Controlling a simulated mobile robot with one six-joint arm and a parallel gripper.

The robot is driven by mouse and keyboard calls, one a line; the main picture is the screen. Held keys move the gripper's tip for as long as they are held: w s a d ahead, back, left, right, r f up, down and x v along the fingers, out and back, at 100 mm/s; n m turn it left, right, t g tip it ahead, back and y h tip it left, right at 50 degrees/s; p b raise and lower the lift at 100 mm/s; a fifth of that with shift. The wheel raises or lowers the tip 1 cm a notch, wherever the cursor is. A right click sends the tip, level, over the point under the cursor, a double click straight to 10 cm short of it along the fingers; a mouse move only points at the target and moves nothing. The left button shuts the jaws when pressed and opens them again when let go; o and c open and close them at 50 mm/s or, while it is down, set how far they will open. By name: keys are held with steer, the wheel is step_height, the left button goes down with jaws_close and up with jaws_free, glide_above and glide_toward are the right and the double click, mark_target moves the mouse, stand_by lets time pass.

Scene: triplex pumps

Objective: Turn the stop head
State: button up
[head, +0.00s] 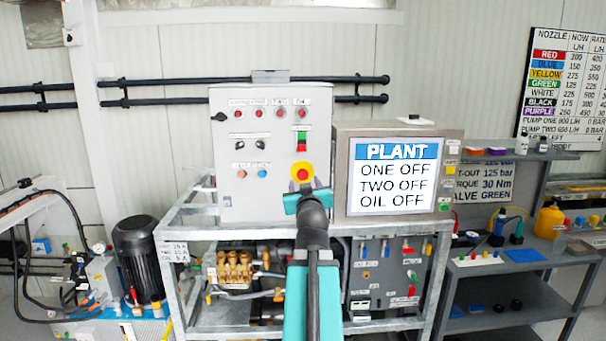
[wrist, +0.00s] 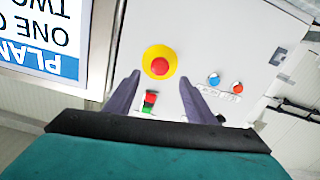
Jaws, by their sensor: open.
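The stop head is a red round button on a yellow disc, on the front of the grey control cabinet (head: 255,190). In the head view the stop head (head: 303,172) shows just above my gripper (head: 304,186), which hides the cabinet face below it. In the wrist view the stop head (wrist: 160,66) lies just beyond and between the fingertips of my gripper (wrist: 161,77). The two dark fingers are spread apart with nothing between them. I cannot tell how far the tips are from the cabinet face.
A green and red switch (wrist: 150,100) shows between the fingers. Blue and red buttons (wrist: 225,82) sit to the right in the wrist view. The display screen (head: 393,180) stands close right of the cabinet. A metal frame (head: 185,262) with pump parts is below.

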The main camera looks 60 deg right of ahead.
mark_target(303, 175)
steer(key=shift+w+d+r+p, duration=0.1)
steer(key=shift+w+d+p, duration=0.2)
steer(key=shift+p, duration=1.8)
steer(key=p+x, duration=0.3)
steer(key=p, duration=0.1)
steer(key=shift+s, duration=0.15)
steer(key=shift+p+x, duration=0.4)
steer(key=shift+x, duration=0.95)
